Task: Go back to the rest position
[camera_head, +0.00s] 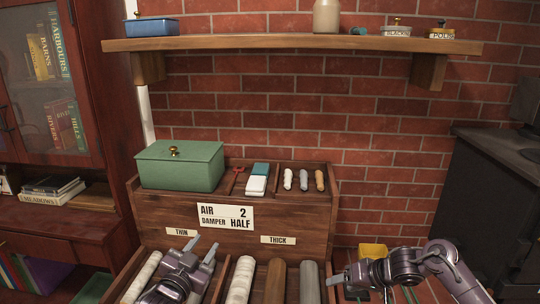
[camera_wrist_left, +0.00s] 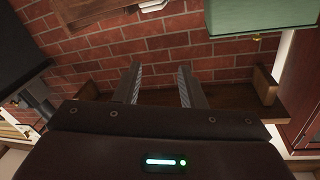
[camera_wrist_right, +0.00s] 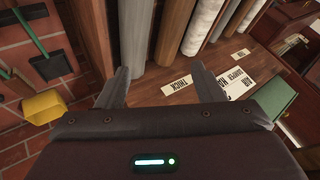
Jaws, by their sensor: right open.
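My left gripper (camera_head: 205,242) is over the left part of the wooden cabinet's front bin, above the rolls beneath the THIN label (camera_head: 181,232). In the left wrist view its two fingers (camera_wrist_left: 158,68) stand apart with nothing between them. My right gripper (camera_head: 362,286) is at the right end of the cabinet, beside the grey roll (camera_head: 309,283). In the right wrist view its fingers (camera_wrist_right: 159,72) are wide apart and empty. Its fingertips show close to the rolls in that view; I cannot tell whether they touch.
The wooden cabinet (camera_head: 280,215) carries a green box (camera_head: 180,165), a white-and-teal block (camera_head: 256,185) and small rolls. A wall shelf (camera_head: 290,42) holds a blue box (camera_head: 151,27) and tins. A bookcase (camera_head: 60,215) stands left, a dark stove (camera_head: 490,200) right, a yellow bucket (camera_wrist_right: 42,106) low right.

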